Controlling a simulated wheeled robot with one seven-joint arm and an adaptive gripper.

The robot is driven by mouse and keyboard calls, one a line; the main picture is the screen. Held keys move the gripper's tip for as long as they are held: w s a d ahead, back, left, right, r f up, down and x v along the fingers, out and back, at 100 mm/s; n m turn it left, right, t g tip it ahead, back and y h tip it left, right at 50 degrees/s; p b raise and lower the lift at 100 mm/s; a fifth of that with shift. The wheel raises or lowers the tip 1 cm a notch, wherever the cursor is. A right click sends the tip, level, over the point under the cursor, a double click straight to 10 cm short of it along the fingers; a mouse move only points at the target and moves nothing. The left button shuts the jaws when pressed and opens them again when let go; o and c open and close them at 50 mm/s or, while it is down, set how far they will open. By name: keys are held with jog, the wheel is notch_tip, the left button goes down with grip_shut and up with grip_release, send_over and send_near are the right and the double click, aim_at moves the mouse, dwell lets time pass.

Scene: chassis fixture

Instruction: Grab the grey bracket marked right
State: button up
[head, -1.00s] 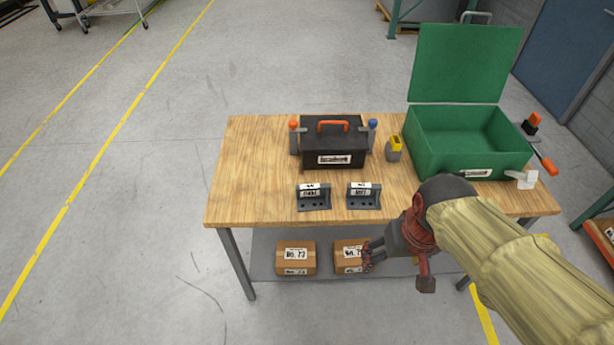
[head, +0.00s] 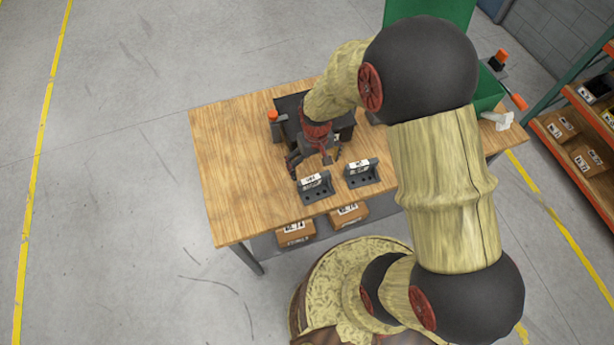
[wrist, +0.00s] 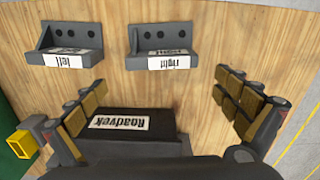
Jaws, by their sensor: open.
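The grey bracket marked right (head: 317,190) is the left one of two on the table's front part in the head view. In the wrist view this bracket (wrist: 160,40) is at upper right of centre, its white label upside down. The similar bracket marked left (head: 363,178) stands beside it; it is also in the wrist view (wrist: 66,42). My gripper (head: 314,164) is over the table, just behind the right bracket. In the wrist view my gripper (wrist: 160,92) is open, with its padded fingers wide apart and nothing between the tips. It does not appear to touch either bracket.
The wooden table (head: 225,160) is clear at left. Boxes sit on the shelf below.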

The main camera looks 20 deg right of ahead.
aim_at(315, 179)
notch_tip(315, 179, down, 2)
jog(key=shift+s+f, duration=0.1)
jog(key=shift+f, duration=0.15)
jog(key=f, duration=0.2)
jog(key=s+f, duration=0.1)
jog(key=f, duration=0.1)
jog(key=shift+a+f, duration=0.1)
jog(key=shift+f, duration=0.45)
jog(key=c, duration=0.3)
jog(key=shift+r, duration=0.1)
jog(key=c, duration=1)
